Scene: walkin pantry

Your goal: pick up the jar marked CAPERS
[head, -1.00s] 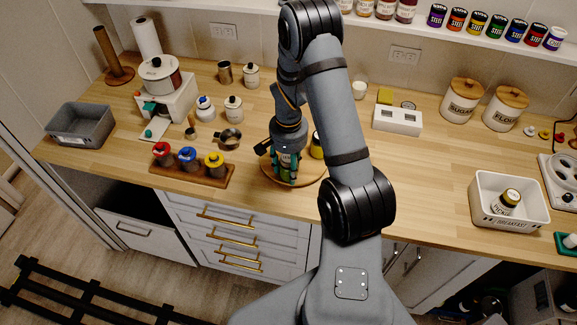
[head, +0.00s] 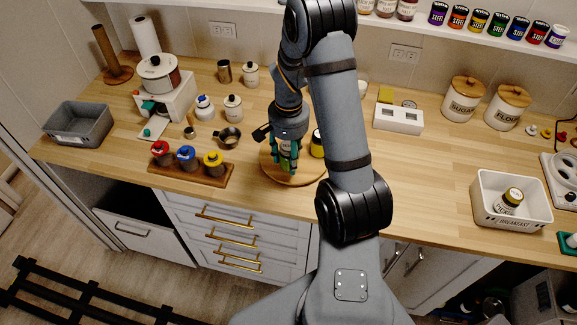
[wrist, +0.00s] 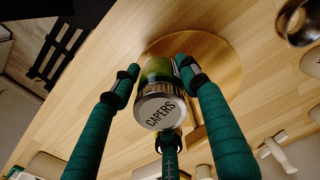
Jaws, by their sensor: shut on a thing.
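The jar marked CAPERS (wrist: 158,108) has a silver lid with dark lettering and a greenish body. In the wrist view it sits between the teal fingers of my gripper (wrist: 160,88), lid toward the camera. The fingers are shut around its sides. In the head view my gripper (head: 287,160) points down over a round wooden board (head: 303,180), and the jar is mostly hidden by the fingers. The board also shows behind the jar in the wrist view (wrist: 215,65). The gap between jar and board is hard to judge.
A dark jar with a yellow label (head: 318,145) stands on the board, close right of my gripper. A small pan (head: 229,138) and a wooden rack with three coloured-lid jars (head: 190,172) are to the left. A white BREAKFAST bin (head: 510,215) stands far right. The counter between is clear.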

